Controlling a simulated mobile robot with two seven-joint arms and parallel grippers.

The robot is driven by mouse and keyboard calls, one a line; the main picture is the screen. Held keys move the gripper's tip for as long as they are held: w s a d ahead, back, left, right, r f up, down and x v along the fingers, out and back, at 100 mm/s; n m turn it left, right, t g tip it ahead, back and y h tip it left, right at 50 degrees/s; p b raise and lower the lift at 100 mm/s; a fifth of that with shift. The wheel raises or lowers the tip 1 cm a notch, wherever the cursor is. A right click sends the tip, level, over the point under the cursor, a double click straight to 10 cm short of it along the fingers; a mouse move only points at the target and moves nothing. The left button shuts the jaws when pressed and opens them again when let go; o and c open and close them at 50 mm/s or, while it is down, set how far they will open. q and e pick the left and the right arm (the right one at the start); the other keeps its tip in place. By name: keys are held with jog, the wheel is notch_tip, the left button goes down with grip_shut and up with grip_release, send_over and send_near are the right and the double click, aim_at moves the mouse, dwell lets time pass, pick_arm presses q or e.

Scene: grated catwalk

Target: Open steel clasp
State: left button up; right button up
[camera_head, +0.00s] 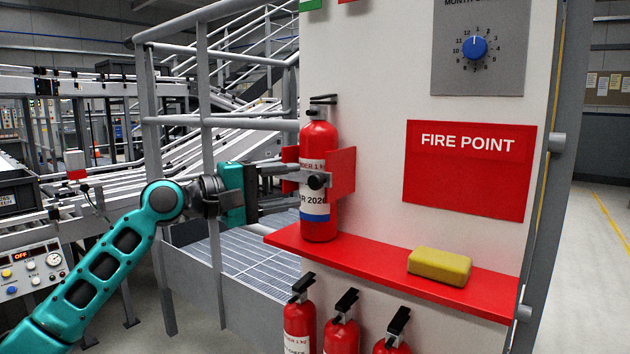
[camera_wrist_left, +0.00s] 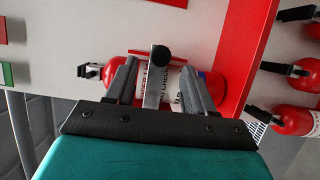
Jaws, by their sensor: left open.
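A red fire extinguisher (camera_head: 318,225) with a white label and black handle stands upright on a red shelf, against a white panel. A steel clasp with a dark round knob (camera_head: 318,181) crosses its front, between red bracket plates (camera_head: 343,171). In the left wrist view the clasp is a grey strap (camera_wrist_left: 152,92) ending in the dark knob (camera_wrist_left: 160,53). My left gripper (camera_head: 297,187) is open just left of the extinguisher. Its fingers (camera_wrist_left: 158,76) lie either side of the strap, with no clear contact visible. My right gripper is not in view.
The red shelf (camera_head: 385,274) juts out below, with a yellow block (camera_head: 439,267) on it. More red extinguishers (camera_head: 341,335) hang under the shelf. A FIRE POINT sign (camera_head: 467,185) and a blue dial (camera_head: 474,47) are on the panel. Grey railings (camera_head: 207,100) stand at left.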

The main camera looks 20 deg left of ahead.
aim_at(312, 183)
pick_arm(q)
jog(key=x, duration=0.6)
jog(key=shift+d, duration=0.1)
jog(key=shift+c, duration=0.2)
jog(key=c, duration=0.9)
jog(key=shift+c, duration=0.2)
